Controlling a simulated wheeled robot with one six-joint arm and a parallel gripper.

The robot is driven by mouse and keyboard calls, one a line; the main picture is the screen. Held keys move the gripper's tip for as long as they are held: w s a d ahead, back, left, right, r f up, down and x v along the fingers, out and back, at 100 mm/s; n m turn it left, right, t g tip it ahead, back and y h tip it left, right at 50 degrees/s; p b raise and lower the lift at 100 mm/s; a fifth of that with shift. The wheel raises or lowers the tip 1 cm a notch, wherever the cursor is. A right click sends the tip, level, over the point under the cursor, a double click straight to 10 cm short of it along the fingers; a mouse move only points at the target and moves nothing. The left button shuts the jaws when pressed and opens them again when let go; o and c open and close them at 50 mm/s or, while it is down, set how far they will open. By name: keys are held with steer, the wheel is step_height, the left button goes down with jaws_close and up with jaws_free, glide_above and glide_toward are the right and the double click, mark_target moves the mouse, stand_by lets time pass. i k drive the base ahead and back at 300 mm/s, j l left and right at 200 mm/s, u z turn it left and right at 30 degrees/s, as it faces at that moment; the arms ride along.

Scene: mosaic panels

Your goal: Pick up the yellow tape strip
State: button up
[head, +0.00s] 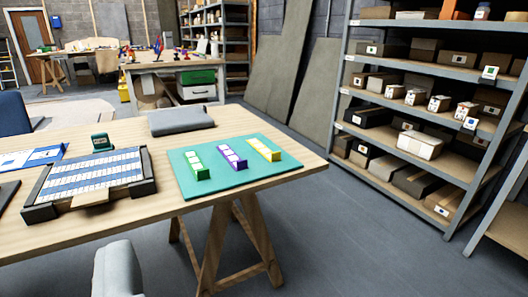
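The yellow tape strip (264,150) lies on a teal mat (236,179) at the right end of the wooden table. It is the rightmost of three strips there and has pale squares along its top. A purple strip (232,157) lies to its left, and a green strip (197,165) lies further left. The strips are apart from one another. My gripper's fingers do not show, and nothing is seen touching the yellow strip.
A dark-framed tray with a blue and white mosaic panel (97,172) lies left of the mat. A grey folded cloth (180,120) and a small green block (101,142) lie behind. A pale grey shape rises at the bottom edge. Loaded shelves (395,100) stand right, beyond open floor.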

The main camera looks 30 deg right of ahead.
mark_target(272, 157)
steer(key=i+l+z, duration=0.3)
steer(key=i+l, duration=0.15)
steer(key=i+l+z, duration=0.3)
steer(key=i, duration=0.3)
